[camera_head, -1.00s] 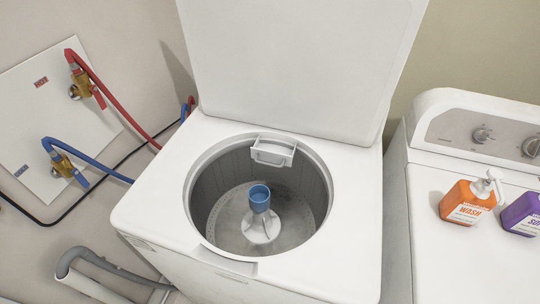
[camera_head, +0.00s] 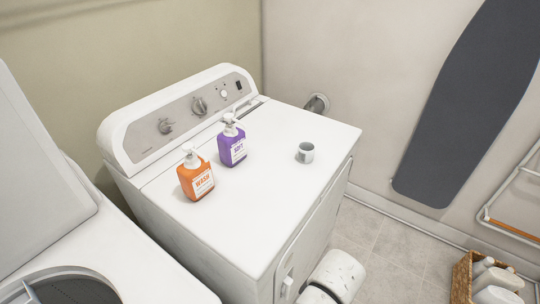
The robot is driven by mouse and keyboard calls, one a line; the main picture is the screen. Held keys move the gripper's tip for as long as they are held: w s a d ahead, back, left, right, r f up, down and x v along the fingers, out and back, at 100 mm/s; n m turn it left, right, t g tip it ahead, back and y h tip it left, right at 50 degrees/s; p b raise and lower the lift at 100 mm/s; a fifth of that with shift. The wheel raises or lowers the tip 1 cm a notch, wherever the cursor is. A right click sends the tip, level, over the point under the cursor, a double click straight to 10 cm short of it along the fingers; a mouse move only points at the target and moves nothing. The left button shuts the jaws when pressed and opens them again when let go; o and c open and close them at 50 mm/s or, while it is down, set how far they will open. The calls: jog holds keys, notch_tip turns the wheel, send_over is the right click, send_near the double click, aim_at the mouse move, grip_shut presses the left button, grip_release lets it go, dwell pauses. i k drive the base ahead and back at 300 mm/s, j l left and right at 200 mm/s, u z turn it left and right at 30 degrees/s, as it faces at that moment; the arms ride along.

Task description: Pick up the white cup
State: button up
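The white cup (camera_head: 305,153) stands upright on the top of the white dryer-like machine (camera_head: 256,217), toward its far right corner. It is small and looks pale grey-white, with its open rim up. Nothing touches it, and clear surface lies around it.
An orange WASH pump bottle (camera_head: 196,179) and a purple pump bottle (camera_head: 232,145) stand left of the cup. The open washer (camera_head: 140,270) is at lower left. A dark ironing board (camera_head: 465,110) is on the right wall, above a wicker basket (camera_head: 461,277).

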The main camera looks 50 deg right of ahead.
aim_at(306, 153)
jog(key=l+u, duration=0.3)
jog(key=l, duration=0.4)
jog(key=l+u, duration=0.25)
jog(key=l, duration=0.45)
